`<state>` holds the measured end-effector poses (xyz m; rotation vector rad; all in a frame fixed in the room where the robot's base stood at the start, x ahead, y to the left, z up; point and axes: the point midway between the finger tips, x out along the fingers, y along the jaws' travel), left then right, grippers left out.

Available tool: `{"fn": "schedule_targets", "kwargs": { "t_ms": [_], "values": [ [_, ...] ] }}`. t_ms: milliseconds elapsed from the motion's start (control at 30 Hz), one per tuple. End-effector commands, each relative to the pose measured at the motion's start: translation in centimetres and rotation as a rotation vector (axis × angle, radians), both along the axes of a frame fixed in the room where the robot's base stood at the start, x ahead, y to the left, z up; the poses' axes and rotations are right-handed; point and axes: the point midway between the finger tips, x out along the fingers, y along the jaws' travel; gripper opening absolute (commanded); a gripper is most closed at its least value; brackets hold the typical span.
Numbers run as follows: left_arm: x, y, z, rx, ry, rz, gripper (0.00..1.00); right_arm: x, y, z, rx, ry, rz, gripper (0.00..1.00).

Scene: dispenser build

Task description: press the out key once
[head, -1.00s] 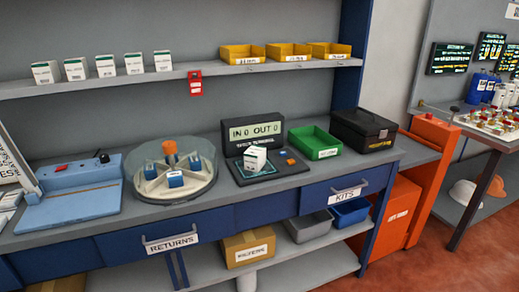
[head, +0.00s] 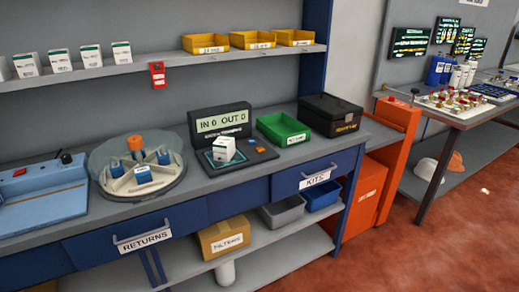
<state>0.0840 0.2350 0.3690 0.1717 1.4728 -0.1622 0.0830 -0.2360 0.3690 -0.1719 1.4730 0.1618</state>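The counter unit has an upright display (head: 222,122) that appears to read IN 0 OUT 0. Its dark base pad (head: 270,156) lies flat on the bench in front of the display. A small orange key (head: 261,149) sits on the right part of the pad; any label on it is too small to read. A darker small patch lies just above that key. Neither of my grippers is in the head view.
A clear-domed round carousel (head: 138,172) and a blue device (head: 40,197) stand left of the unit. A green bin (head: 284,130) and a black case (head: 331,115) stand right. A shelf (head: 120,70) with white boxes and yellow bins runs above. Drawers front the bench.

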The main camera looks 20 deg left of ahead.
Motion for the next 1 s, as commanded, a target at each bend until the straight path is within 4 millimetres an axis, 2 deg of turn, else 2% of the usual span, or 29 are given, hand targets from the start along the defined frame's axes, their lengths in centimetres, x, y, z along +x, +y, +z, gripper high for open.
{"fn": "schedule_targets", "kwargs": {
  "t_ms": [133,567,1000],
  "values": [
    [0.00,0.02,0.00,0.000,0.000,0.000,0.71,0.00,-0.01,0.00,0.000,0.000,0.000,0.36],
    [0.01,0.02,0.00,0.000,0.000,0.000,0.01,0.01,-0.01,0.00,0.000,0.000,0.000,0.36],
    [0.02,0.03,0.00,0.000,0.000,0.000,0.00,0.01,-0.01,0.00,0.000,0.000,0.000,0.36]
  ]
}}
